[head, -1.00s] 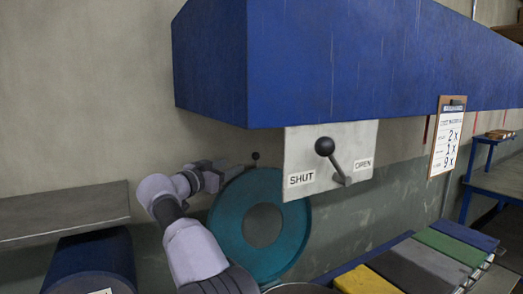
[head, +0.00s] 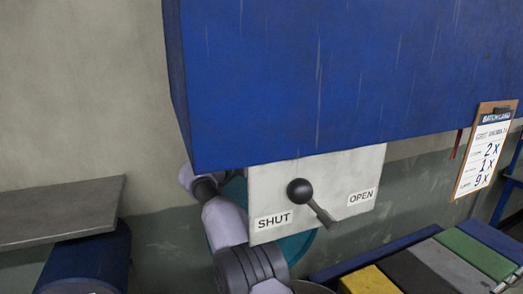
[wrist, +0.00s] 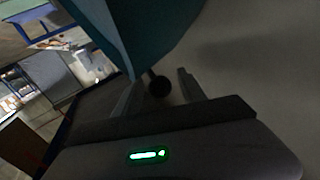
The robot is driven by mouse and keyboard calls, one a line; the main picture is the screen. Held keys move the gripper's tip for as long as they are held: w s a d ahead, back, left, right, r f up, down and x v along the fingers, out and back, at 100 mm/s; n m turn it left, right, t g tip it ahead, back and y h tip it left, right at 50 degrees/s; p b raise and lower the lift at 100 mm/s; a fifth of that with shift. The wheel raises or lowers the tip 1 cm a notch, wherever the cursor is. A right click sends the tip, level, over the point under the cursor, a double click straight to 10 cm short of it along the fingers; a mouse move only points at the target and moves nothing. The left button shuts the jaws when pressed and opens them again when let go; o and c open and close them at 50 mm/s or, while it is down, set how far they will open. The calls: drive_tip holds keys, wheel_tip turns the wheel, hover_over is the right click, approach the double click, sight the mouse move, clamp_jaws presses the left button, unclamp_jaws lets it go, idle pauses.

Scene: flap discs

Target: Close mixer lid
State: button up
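The teal mixer lid (head: 297,246) shows only in part in the head view, behind the lever plate and my arm. In the wrist view the teal lid (wrist: 150,28) fills the top middle. A dark round knob (wrist: 159,86) near its edge sits between the two fingers of my gripper (wrist: 160,78). The fingers are apart, with a gap visible around the knob, so the gripper is open. In the head view my gripper is hidden behind the blue housing and the plate.
A large blue housing (head: 320,75) hangs above my arm. Below it, a plate (head: 345,165) marked SHUT and OPEN carries a black-knobbed lever (head: 301,192). A grey shelf (head: 60,210) and blue drum (head: 85,262) stand left; coloured bins (head: 430,262) and a clipboard (head: 484,150) are right.

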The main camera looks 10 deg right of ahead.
clamp_jaws()
drive_tip(key=shift+r, duration=0.1)
idle(1.1)
